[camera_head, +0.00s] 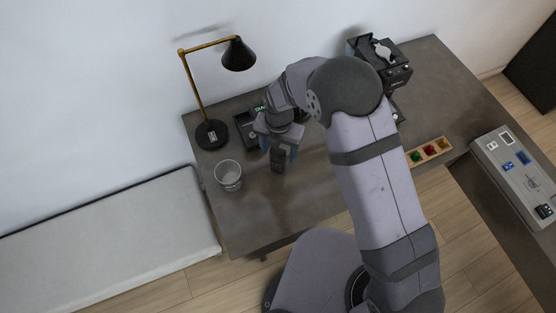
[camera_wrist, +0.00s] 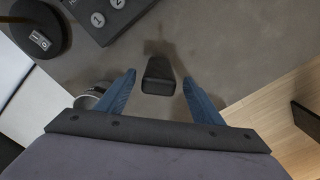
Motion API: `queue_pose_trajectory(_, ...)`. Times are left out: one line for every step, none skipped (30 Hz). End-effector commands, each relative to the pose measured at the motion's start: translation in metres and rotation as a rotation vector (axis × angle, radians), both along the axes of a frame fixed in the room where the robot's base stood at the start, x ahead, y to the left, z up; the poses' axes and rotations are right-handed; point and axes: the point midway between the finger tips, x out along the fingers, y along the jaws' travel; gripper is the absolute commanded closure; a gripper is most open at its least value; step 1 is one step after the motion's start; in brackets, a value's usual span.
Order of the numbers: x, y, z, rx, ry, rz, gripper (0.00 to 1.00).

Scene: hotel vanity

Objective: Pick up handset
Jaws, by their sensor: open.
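The handset is a dark, narrow block that shows just below my gripper in the head view (camera_head: 277,162). In the wrist view the handset (camera_wrist: 158,76) lies between the two blue fingers, with a visible gap on each side. My gripper (camera_head: 279,149) is open over the desk, and its fingers in the wrist view (camera_wrist: 159,80) straddle the handset without closing on it. The dark phone base (camera_head: 245,128) is behind and left of my gripper, partly hidden by my arm. Its numbered keys show in the wrist view (camera_wrist: 108,14).
A lamp (camera_head: 211,134) and a clear glass (camera_head: 228,175) stand left of my gripper on the grey desk (camera_head: 260,220). A black machine (camera_head: 395,72) stands at the back right. A wooden tray of colored items (camera_head: 428,152) is right of my arm.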

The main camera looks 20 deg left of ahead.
Motion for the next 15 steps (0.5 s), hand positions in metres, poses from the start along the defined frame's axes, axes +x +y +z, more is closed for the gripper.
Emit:
queue_pose_trajectory(-0.001,0.0,-0.003,-0.003,0.003,0.0,0.39)
queue_pose_trajectory(-0.001,0.0,-0.006,-0.003,0.003,0.0,0.39)
queue_pose_trajectory(-0.001,0.001,-0.01,-0.003,0.003,0.0,0.39)
queue_pose_trajectory(-0.002,0.001,-0.013,-0.003,0.003,0.001,0.39)
queue_pose_trajectory(-0.002,0.001,-0.016,-0.004,0.004,0.001,0.39)
queue_pose_trajectory(-0.002,0.001,-0.02,-0.002,0.002,0.0,0.39)
queue_pose_trajectory(-0.001,0.001,-0.024,-0.002,0.002,0.0,0.39)
queue_pose_trajectory(-0.001,0.001,-0.027,-0.002,0.002,0.0,0.39)
queue_pose_trajectory(-0.001,0.001,-0.03,-0.003,0.003,0.0,0.39)
queue_pose_trajectory(-0.001,0.001,-0.033,-0.002,0.002,0.0,0.39)
queue_pose_trajectory(-0.001,0.002,-0.034,-0.001,0.001,0.0,0.39)
queue_pose_trajectory(-0.001,0.002,-0.037,-0.001,0.001,0.0,0.39)
queue_pose_trajectory(-0.001,0.002,-0.038,-0.001,0.001,0.0,0.39)
queue_pose_trajectory(-0.001,0.002,-0.039,-0.001,0.001,0.0,0.39)
queue_pose_trajectory(-0.001,0.002,-0.04,0.0,0.0,0.0,0.39)
